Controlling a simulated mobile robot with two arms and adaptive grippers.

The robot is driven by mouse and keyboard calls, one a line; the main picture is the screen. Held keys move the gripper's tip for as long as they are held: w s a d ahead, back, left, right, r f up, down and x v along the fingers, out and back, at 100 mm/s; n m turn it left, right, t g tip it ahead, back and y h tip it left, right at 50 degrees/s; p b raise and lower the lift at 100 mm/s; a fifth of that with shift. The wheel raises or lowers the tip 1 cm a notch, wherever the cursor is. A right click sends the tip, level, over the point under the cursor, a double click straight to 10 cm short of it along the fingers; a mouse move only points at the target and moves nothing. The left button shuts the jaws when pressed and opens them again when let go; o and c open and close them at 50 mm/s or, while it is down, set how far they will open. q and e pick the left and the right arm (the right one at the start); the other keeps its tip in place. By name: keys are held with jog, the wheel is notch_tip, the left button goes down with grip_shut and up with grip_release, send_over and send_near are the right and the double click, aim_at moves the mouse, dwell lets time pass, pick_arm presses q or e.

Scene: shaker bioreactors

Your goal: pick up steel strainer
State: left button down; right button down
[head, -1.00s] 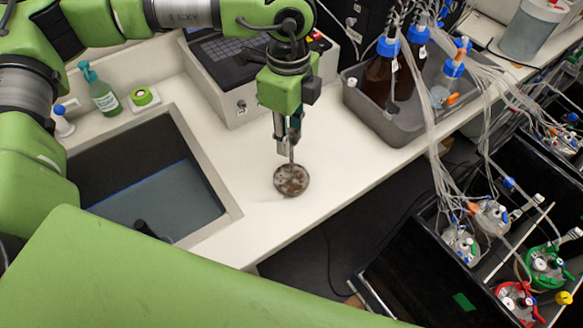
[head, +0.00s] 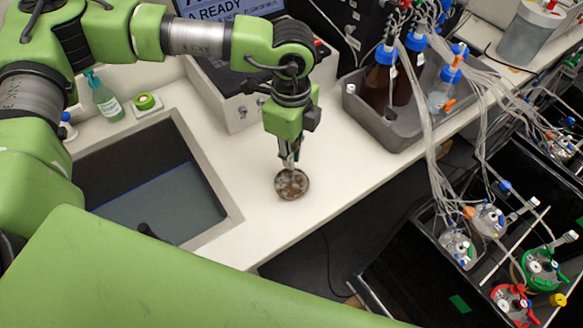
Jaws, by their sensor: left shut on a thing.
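The steel strainer (head: 292,186) is a small round, brownish-grey mesh disc in the head view. It is over the white counter, right of the sink. My left gripper (head: 290,163) points down at the strainer's far edge and is shut on it. The fingers hide the part they hold. I cannot tell whether the strainer still touches the counter. My right gripper is not in view.
The sink (head: 150,205) is left of the strainer. A grey tray (head: 400,134) with brown bottles stands at the back right. The counter's front edge is close, with a dark gap beyond.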

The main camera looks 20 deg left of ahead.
pick_arm(q)
jog(key=shift+r, duration=0.1)
jog(key=s+d+r+b, duration=0.3)
jog(key=s+r+b, duration=0.4)
jog(key=s+r, duration=0.5)
jog(key=shift+s+r, duration=0.4)
jog(key=shift+s, duration=0.5)
